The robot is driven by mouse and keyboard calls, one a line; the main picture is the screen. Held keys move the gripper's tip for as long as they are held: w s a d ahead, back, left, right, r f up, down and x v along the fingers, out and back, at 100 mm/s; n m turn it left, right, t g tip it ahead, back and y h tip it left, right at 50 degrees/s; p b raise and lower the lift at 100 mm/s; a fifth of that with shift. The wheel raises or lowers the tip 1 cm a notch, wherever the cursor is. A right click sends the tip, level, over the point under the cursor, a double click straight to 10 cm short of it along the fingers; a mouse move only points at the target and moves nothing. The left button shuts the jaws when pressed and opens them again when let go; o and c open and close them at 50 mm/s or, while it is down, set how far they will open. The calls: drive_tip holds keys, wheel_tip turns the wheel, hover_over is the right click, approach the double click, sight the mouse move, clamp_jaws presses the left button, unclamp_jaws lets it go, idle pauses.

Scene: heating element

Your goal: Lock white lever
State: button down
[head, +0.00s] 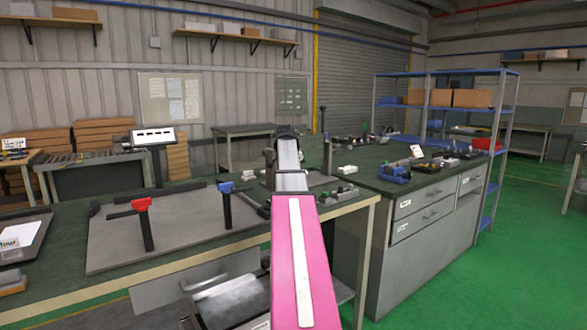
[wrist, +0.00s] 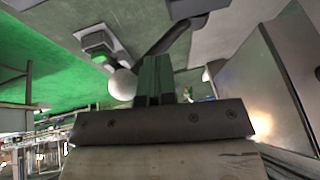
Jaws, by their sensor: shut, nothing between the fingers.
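In the wrist view, my gripper (wrist: 156,82) is shut, its dark fingers together with nothing between them. A round white knob (wrist: 122,84) shows just left of the fingers; a dark bar runs from near it up to the right. It looks like the white lever's end, but I cannot tell whether the fingers touch it. In the head view, my pink arm reaches over the bench and hides the fingers and the white lever.
On the green-topped bench (head: 52,300), a red-handled lever (head: 143,222) and a blue-handled lever (head: 225,205) stand on a grey plate (head: 185,235). A dark upright rod (head: 323,140) rises right of my arm. A drawer cabinet (head: 422,222) stands at right, with small devices on top.

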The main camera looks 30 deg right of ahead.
drive_tip(key=shift+s+d+f+m+t, duration=0.1)
drive_tip(key=shift+s+f+m+t, duration=0.1)
drive_tip(key=shift+s+f+t, duration=0.45)
drive_tip(key=shift+s+a+f+m+t, duration=0.1)
drive_tip(key=shift+s+f+m+t, duration=0.2)
drive_tip(key=shift+f+t, duration=0.6)
drive_tip(key=shift+s+d+f+m+t, duration=0.1)
drive_tip(key=shift+s+f+t, duration=0.45)
drive_tip(key=shift+t, duration=0.4)
drive_tip(key=shift+s+f, duration=0.1)
drive_tip(key=shift+f, duration=0.05)
drive_tip(key=w+r+v, duration=0.1)
drive_tip(key=v, duration=1.2)
drive_tip(key=shift+d+r, duration=0.2)
drive_tip(key=shift+r, duration=0.05)
drive_tip(key=shift+w, duration=0.1)
